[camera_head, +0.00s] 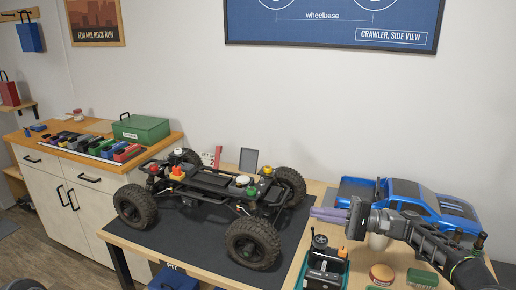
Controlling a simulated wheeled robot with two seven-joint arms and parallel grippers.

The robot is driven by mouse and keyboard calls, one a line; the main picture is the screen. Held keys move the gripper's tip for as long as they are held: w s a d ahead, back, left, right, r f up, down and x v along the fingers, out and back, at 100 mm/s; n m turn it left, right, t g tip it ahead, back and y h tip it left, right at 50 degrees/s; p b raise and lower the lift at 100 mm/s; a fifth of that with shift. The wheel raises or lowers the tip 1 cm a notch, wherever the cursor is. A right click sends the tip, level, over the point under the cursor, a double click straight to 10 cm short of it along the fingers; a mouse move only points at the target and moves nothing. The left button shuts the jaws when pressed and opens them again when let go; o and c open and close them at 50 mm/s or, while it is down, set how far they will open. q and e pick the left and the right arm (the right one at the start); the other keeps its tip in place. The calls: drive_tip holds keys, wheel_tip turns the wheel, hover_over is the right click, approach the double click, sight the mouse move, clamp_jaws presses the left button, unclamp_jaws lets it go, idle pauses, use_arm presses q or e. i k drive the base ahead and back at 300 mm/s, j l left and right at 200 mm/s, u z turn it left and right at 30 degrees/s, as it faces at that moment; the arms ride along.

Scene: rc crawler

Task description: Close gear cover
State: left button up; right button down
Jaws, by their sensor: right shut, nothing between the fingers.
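The RC crawler chassis (210,185) stands on its wheels on a dark mat, without its body shell. Small parts sit on top of it: an orange-topped one at its left, and a pale round one and a green one at its right. I cannot tell which part is the gear cover or whether it is open. My right gripper (316,213) comes in from the right, pointing left. Its purple-grey fingers are shut and empty, to the right of the chassis and apart from it. My left gripper is not in view.
The dark mat (185,243) covers much of the table. A blue truck body (420,198) lies behind my right arm. A black-and-teal tool caddy (323,265) and a small round tin (381,274) stand at front right. A green box (140,129) is on the left cabinet.

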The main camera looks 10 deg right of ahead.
sight(247, 163)
drive_tip(key=i, duration=1.1)
